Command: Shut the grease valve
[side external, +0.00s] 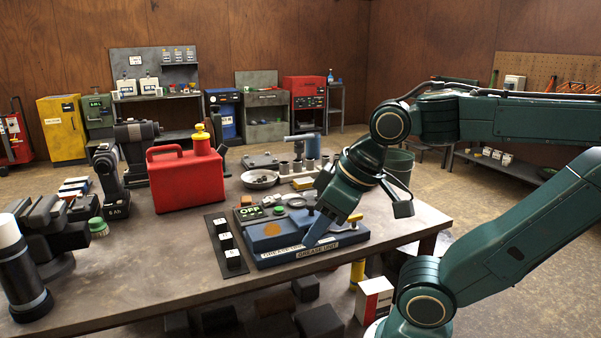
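The grease unit (275,254) is a low blue box with "GREASE UNIT" labels, near the front right of the bench. A green "OFF" plate (249,212) stands at its back left. An orange-brown round part (272,229) and a small green knob (279,210) show on or behind its top; I cannot tell which part is the valve. My gripper (321,232) reaches down over the right half of the unit, covering part of its top. Its fingertips blend with the blue surface, so contact and finger opening are unclear.
A dark strip with white-topped switches (226,245) lies left of the unit. A red fuel can (186,178) stands behind it to the left. A metal bowl (259,179) and a row of cylinders (303,166) sit behind.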

